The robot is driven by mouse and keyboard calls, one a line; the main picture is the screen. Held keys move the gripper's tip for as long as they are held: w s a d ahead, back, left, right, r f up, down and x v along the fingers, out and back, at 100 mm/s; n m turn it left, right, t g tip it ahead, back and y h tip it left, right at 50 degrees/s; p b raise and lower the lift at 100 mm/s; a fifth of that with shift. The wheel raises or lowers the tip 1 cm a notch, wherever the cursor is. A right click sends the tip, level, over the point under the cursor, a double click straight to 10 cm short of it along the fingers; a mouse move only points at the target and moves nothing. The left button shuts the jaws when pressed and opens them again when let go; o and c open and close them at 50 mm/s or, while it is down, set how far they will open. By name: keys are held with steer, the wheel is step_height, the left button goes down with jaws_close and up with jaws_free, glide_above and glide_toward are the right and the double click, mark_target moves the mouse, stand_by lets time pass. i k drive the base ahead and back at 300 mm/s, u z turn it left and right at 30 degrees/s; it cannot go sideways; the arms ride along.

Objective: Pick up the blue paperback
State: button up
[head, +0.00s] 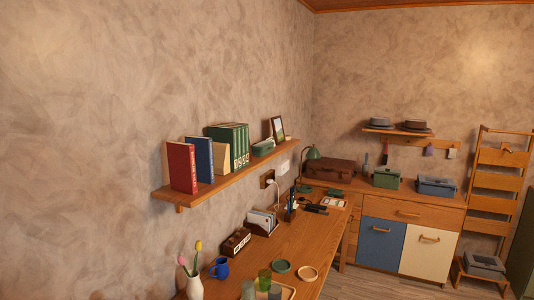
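A blue book (199,159) stands upright on the wooden wall shelf (212,189). A red book (181,167) stands beside it at the near end. A cream or yellow book (221,159) stands on its other side, toward the green volumes. The blue book's spine faces the room. Whether it is a paperback cannot be told at this size. The red book hides part of its cover. My gripper is not in view.
Green volumes (235,144), a green case (263,148) and a picture frame (277,129) share the shelf. Below, the desk (305,240) holds a vase (194,288), a blue mug (220,268) and a letter holder (262,222). Air in front of the shelf is clear.

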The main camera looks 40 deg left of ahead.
mark_target(204, 154)
steer(key=i, duration=4.05)
steer(key=z, duration=5.5)
steer(key=i, duration=0.1)
steer(key=z, duration=2.5)
steer(key=i, duration=0.95)
steer(key=u, duration=0.1)
